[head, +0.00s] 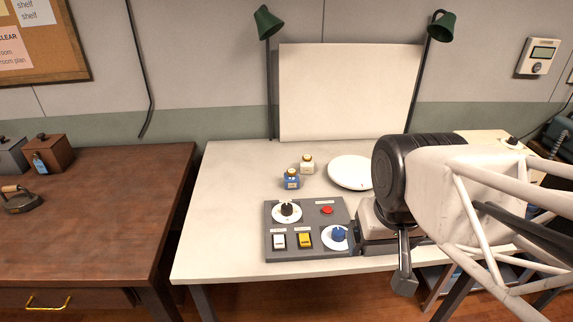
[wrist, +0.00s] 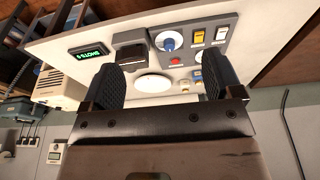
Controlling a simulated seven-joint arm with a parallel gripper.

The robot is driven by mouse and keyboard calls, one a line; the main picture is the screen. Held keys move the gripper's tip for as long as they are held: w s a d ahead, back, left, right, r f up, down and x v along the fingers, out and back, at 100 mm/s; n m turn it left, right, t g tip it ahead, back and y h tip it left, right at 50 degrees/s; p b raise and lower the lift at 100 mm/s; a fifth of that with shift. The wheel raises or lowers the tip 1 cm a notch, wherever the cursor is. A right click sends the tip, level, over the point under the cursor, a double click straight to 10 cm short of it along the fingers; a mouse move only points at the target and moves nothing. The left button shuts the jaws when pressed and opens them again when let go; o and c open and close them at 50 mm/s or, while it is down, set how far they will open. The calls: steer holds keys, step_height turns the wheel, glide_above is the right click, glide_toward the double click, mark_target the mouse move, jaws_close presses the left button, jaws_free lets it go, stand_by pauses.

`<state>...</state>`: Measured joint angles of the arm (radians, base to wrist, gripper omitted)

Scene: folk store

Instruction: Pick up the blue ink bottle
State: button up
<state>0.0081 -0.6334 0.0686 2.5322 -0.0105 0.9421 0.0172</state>
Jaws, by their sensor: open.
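The blue ink bottle (head: 292,180) stands upright on the white table (head: 235,165), just behind the control panel. A similar cream bottle (head: 307,166) stands close behind it, a little to the right. My gripper (head: 404,268) hangs at the right of the panel in the head view, well to the right of the blue bottle. In the wrist view my gripper (wrist: 160,78) has its two dark fingers wide apart with nothing held between them. The bottles are small there, beside the right finger and partly hidden by it.
The grey control panel (head: 310,205) with knobs and switches lies in front of the bottles. A white round plate (head: 348,172) lies to their right. A white board (head: 345,95) and green lamps (head: 267,22) stand behind. The table left of the bottles is clear.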

steer(key=m+g+y, duration=0.4)
steer(key=m+y, duration=0.6)
steer(key=m, duration=0.2)
glide_above(297, 175)
steer(key=s+d, duration=0.4)
steer(key=s, duration=0.9)
step_height(297, 175, down, 10)
steer(key=w+f+m+y, duration=0.1)
steer(key=w+f+m, duration=0.1)
steer(key=w+f, duration=0.1)
steer(key=w+d+f+m+y, duration=0.1)
steer(key=w+f, duration=0.3)
steer(key=w, duration=0.1)
steer(key=w+f+m+t+y, duration=0.1)
steer(key=w+f+m, duration=0.1)
steer(key=w+f, duration=0.2)
steer(key=shift+w+d+m+y, duration=0.15)
steer(key=shift+w+m+y, duration=0.15)
steer(key=shift+w+y, duration=0.15)
steer(key=shift+x, duration=1.3)
